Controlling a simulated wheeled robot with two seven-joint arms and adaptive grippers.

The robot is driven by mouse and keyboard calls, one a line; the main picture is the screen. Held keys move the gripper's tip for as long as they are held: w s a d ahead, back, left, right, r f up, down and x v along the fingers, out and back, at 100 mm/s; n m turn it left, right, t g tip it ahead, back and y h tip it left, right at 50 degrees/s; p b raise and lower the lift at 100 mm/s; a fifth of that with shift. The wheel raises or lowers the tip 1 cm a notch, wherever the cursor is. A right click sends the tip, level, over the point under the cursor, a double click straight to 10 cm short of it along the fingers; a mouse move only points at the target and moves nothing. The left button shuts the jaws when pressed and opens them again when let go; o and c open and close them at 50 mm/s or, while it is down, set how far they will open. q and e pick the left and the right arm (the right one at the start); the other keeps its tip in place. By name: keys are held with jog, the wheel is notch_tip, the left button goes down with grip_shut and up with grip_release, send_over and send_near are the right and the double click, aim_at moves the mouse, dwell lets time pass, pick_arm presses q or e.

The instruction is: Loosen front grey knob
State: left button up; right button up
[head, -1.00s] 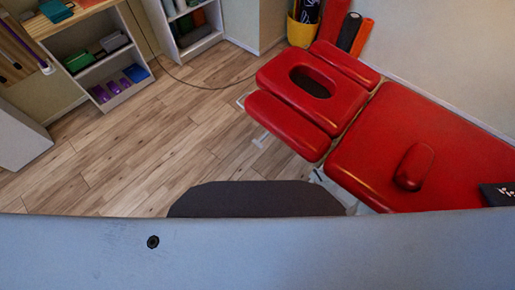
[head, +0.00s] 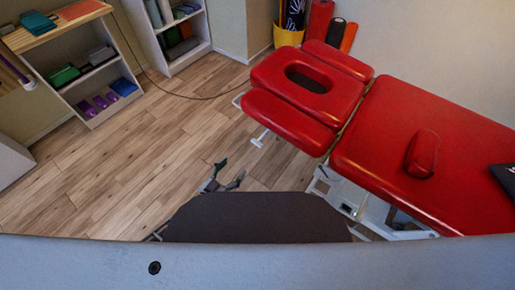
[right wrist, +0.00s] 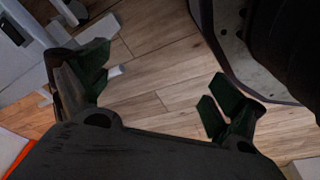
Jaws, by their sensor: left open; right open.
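The red treatment table (head: 390,140) stands at the right of the head view, with its headrest (head: 320,80) at the far end. A pale bar with a crosspiece (head: 259,139) sticks out below the near armrest pad (head: 290,122); I cannot tell whether it is the grey knob. My left gripper (head: 228,173) is open and empty over the floor, left of the table and apart from it.
The table's white undercarriage (head: 365,205) shows near its front corner. Shelves (head: 100,85) stand at the left, and a yellow bin (head: 288,37) with rolls stands behind the headrest. A cable (head: 190,96) runs along the floor. The wooden floor (head: 150,150) left of the table is clear.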

aim_at(257, 144)
pick_arm(q)
jog(key=shift+s+d+r+h, duration=0.2)
jog(key=shift+d+r+h, duration=0.15)
jog(key=shift+r, duration=0.3)
jog(key=shift+s+d+r+h, duration=0.15)
jog(key=shift+d+r+h, duration=0.1)
jog(key=shift+d+r, duration=0.25)
pick_arm(e)
jog(key=shift+w+a+r, duration=0.1)
jog(key=shift+a+r, duration=0.15)
jog(key=shift+r, duration=0.15)
pick_arm(q)
jog(key=shift+w+a+r, duration=0.1)
jog(key=b+x, duration=0.2)
jog(key=x, duration=1.1)
jog(key=shift+w+b, duration=0.2)
jog(key=shift+b, duration=0.1)
jog(key=shift+w+r, duration=0.1)
pick_arm(e)
notch_tip(257, 144, up, 7)
jog(key=a, duration=0.2)
jog(key=shift+w, duration=0.3)
pick_arm(q)
jog(key=shift+c, duration=0.2)
pick_arm(e)
jog(key=shift+w+r, duration=0.1)
jog(key=shift+w, duration=0.05)
pick_arm(q)
jog(key=c, duration=1)
